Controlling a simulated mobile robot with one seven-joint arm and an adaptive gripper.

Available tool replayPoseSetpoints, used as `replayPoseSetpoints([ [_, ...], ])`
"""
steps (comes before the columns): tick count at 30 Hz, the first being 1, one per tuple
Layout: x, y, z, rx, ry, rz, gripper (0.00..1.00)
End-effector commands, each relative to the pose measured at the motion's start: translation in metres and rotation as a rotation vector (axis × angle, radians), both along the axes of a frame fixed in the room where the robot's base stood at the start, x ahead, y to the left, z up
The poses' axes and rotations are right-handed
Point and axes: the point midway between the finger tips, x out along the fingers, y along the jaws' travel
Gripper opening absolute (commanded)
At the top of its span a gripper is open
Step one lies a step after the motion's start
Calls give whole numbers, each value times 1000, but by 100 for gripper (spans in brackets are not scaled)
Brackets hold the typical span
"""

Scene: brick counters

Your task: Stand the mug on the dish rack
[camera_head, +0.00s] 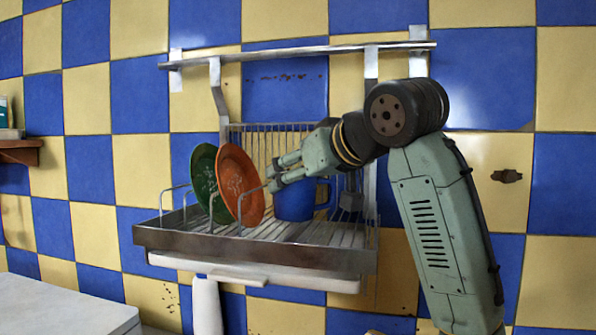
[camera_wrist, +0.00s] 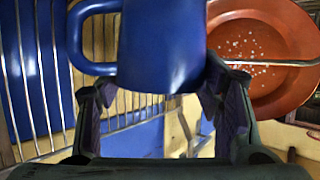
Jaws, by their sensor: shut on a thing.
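The blue mug (camera_head: 296,203) is at the dish rack (camera_head: 258,253), to the right of the plates. It looks upright, with its base at or just above the wire floor; I cannot tell if it touches. My gripper (camera_head: 276,178) reaches in from the right and is shut on the mug near its top. In the wrist view the mug (camera_wrist: 150,45) lies between the fingers of my gripper (camera_wrist: 160,85), with its handle (camera_wrist: 78,40) to the left. The fingers hide part of the mug's rim in the head view.
An orange plate (camera_head: 240,185) and a green plate (camera_head: 203,183) stand in the rack's left part, close to the mug. Wire dividers rise around them. The rack hangs from a wall rail (camera_head: 300,51). A white counter (camera_head: 65,300) is at lower left.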

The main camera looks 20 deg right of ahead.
Motion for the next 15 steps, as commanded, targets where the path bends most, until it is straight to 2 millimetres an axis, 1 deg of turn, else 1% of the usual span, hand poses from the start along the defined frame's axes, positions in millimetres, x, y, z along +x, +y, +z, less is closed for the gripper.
replayPoseSetpoints([
  [8, 0, 0, -2, 0, -2, 0, 25],
  [11, 0, 0, -5, 1, -2, 1, 25],
  [12, 0, 0, -4, 0, -1, 0, 62],
  [15, 0, 0, -4, 0, 0, 0, 69],
])
